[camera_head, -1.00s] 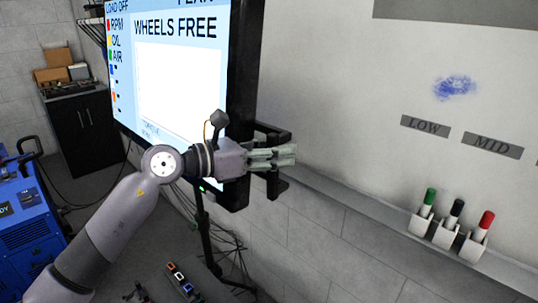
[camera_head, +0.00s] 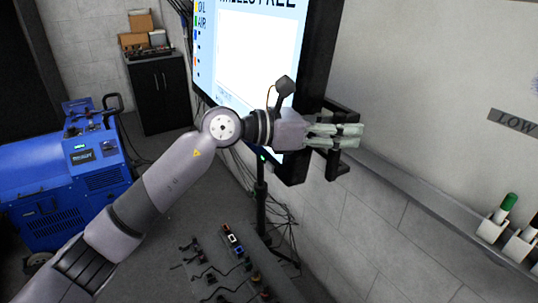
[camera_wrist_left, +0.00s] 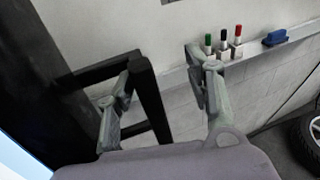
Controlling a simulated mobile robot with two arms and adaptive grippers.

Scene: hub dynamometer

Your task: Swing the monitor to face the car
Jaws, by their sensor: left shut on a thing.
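The monitor (camera_head: 257,50) is a large dark-framed screen on a stand, its lit face turned to the left in the head view. A black handle (camera_head: 341,168) stands out from its right edge. My left gripper (camera_head: 345,136) reaches across the front of the monitor and is shut on the handle. In the left wrist view the handle (camera_wrist_left: 150,92) passes between the two fingers of the left gripper (camera_wrist_left: 160,98), with the monitor's dark side (camera_wrist_left: 35,85) at the left. My right gripper is in no view. The car is not recognisable in these views.
A wall ledge with marker holders (camera_head: 492,227) runs at the right. A blue machine (camera_head: 65,185) and a black cabinet (camera_head: 158,92) stand at the left. Cables and small items lie low near the stand (camera_head: 261,195). A tyre (camera_wrist_left: 305,145) shows in the wrist view.

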